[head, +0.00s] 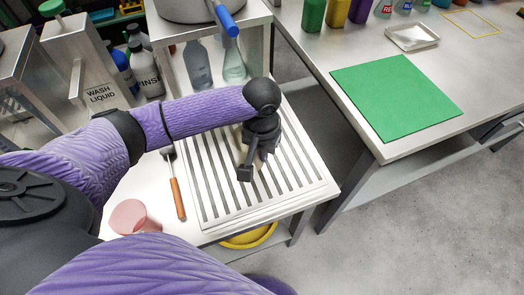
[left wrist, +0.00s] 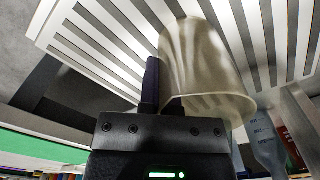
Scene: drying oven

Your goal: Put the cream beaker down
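The cream beaker (left wrist: 208,70) is translucent and fills the upper middle of the left wrist view. My left gripper (left wrist: 165,92) is shut on its wall, with one dark finger beside the beaker and the other partly seen through it. In the head view my left gripper (head: 254,166) is over the slatted draining rack (head: 212,212) and hides most of the beaker. The rack's slats show behind the beaker in the left wrist view. I cannot tell whether the beaker's base touches the slats. My right gripper is not in view.
A pink beaker (head: 130,216) and an orange-handled brush (head: 177,198) are left of the rack. Bottles (head: 197,66) stand under the raised shelf behind it. A green mat (head: 396,98) and white tray (head: 411,37) lie on the right table, across a gap. The front slats are clear.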

